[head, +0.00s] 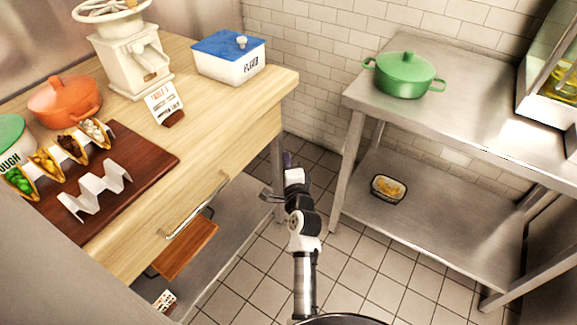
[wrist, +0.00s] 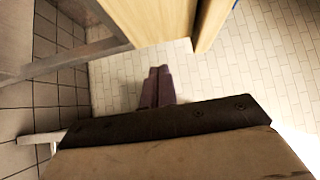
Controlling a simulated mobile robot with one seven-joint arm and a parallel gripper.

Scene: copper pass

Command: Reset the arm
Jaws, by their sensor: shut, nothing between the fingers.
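My gripper (head: 289,160) is at the end of my arm in the head view, in the gap between the wooden-topped counter (head: 262,87) and the steel table (head: 432,116). Its fingers also show in the wrist view (wrist: 157,87), side by side and shut with nothing between them. They point toward the white tiled wall (wrist: 240,60). The gripper looks apart from both pieces of furniture. Part of my wrist covers the lower half of the wrist view.
The counter bears a flour box (head: 230,62), a grinder (head: 132,60), an orange pot (head: 64,100) and a board (head: 145,158) with taco holders. A green pot (head: 405,75) stands on the steel table. A small dish (head: 388,188) sits on its lower shelf. Tiled floor (head: 350,270) is clear.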

